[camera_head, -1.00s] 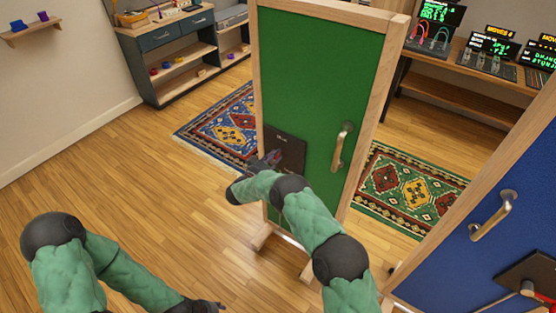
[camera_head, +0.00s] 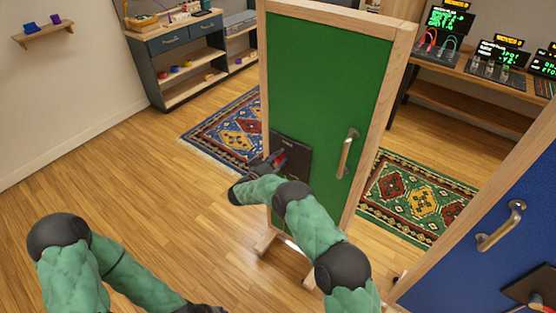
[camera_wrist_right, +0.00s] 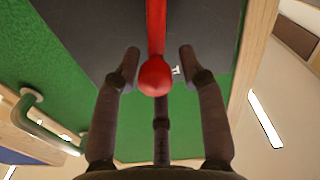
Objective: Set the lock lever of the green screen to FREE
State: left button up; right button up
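The green screen (camera_head: 325,85) stands upright in a wooden frame, with a dark lock plate (camera_head: 291,152) low on its left side. The lock lever is red; a little of it (camera_head: 279,157) shows beside my right gripper (camera_head: 268,164) in the head view. In the right wrist view the lever's red ball knob (camera_wrist_right: 155,77) lies between the spread fingers of my right gripper (camera_wrist_right: 159,62), with gaps on both sides. White lettering on the plate is mostly hidden. My left gripper (camera_head: 205,309) is at the bottom edge, partly cut off, away from the screen.
A metal handle (camera_head: 347,153) sits on the green screen, right of the plate. A blue screen (camera_head: 470,270) with its own handle (camera_head: 500,226) stands close at the right. Rugs lie behind the green screen. Wooden floor at the left is clear.

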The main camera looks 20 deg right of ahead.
jog(key=shift+f, duration=0.2)
jog(key=shift+s+a, duration=0.1)
jog(key=shift+s+a, duration=0.15)
jog(key=shift+a, duration=0.05)
jog(key=v, duration=1.1)
jog(key=shift+s+a, duration=0.1)
jog(key=shift+s, duration=0.05)
